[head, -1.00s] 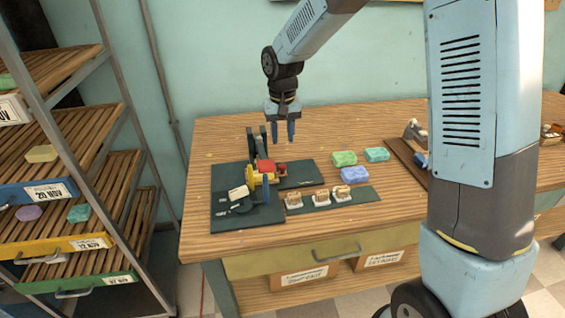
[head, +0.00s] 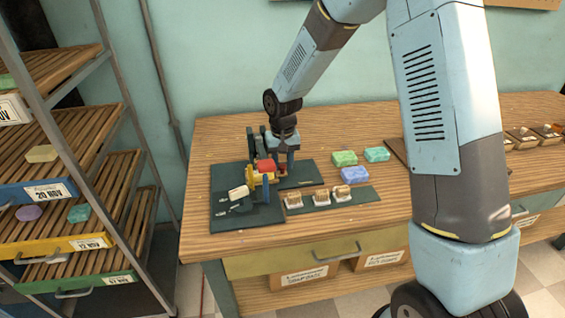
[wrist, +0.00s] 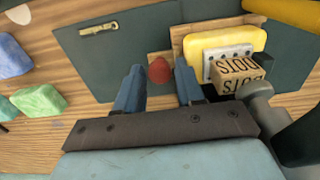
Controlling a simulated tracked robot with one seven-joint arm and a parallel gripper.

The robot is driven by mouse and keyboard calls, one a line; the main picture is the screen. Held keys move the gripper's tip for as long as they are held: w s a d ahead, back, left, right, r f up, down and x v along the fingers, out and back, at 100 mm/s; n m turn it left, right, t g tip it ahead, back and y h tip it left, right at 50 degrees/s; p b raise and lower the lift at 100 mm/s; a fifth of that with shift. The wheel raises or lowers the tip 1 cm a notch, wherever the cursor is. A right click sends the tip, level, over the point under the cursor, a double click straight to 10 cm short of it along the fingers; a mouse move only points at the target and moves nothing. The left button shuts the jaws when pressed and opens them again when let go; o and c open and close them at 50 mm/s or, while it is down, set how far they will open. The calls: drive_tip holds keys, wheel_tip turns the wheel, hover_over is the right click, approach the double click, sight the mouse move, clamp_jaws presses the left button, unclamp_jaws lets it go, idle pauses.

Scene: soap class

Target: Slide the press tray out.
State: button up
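The press (head: 262,177) stands on a dark green board at the left of the bench in the head view. In the wrist view, the wooden press tray (wrist: 177,38) lies at the press with a yellow soap (wrist: 225,45) on it. A red knob (wrist: 160,71) is at the tray's near-left side. My gripper (wrist: 160,82) is open, with one blue finger on each side of the knob; I cannot tell whether they touch it.
Green and blue soaps (head: 344,158) lie right of the press. A dark mat (head: 325,201) with several stamp blocks lies in front of them. A brass piece (wrist: 99,28) lies on the board. A drying rack (head: 90,150) stands at the left. The bench's back left is clear.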

drive_tip(key=shift+c, duration=0.3)
clamp_jaws()
drive_tip(key=shift+d, duration=0.1)
